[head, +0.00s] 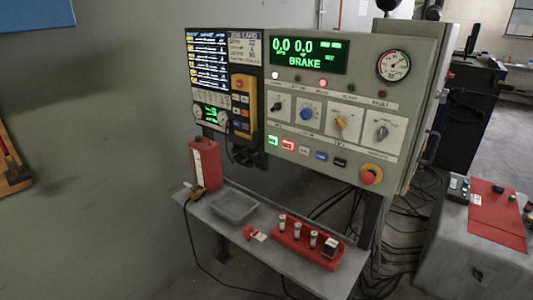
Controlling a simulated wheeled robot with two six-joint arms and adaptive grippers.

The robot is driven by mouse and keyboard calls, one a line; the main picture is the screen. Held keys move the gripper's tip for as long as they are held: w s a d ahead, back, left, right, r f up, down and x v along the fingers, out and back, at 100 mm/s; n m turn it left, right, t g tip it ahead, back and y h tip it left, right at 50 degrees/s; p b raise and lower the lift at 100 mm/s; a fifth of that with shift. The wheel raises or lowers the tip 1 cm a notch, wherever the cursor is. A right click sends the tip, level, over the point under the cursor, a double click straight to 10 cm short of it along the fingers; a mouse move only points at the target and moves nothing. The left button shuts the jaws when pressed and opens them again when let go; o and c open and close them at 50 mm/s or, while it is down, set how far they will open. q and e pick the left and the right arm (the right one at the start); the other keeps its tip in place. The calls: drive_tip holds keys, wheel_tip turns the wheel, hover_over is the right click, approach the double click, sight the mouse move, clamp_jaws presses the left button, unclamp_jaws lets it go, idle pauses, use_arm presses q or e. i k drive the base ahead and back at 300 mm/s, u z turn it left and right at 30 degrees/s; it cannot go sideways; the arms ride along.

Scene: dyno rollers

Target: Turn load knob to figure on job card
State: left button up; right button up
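The control panel (362,90) is a grey box with a row of knobs on white plates. From left to right there is a black knob (279,105), a blue knob (307,113), a yellow knob (341,122) and a grey knob (382,132). Their labels are too small to read, so I cannot tell which one is the load knob. The job card (245,47) is a pale card left of the green display (308,54); its figures are not legible. The display shows zeros and "BRAKE". Neither of my grippers is in view.
A yellow handheld pendant (243,102) hangs at left. The shelf (215,227) below holds a grey tray (234,206) and a red rack (300,244). Cables hang beneath.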

sight(305, 114)
drive_tip(key=u, duration=0.05)
drive_tip(key=k, duration=0.4)
drive_tip(key=z, duration=1.65)
drive_tip(key=i, duration=1)
drive_tip(key=u, duration=1)
drive_tip(key=i, duration=0.6)
drive_tip(key=u, duration=0.65)
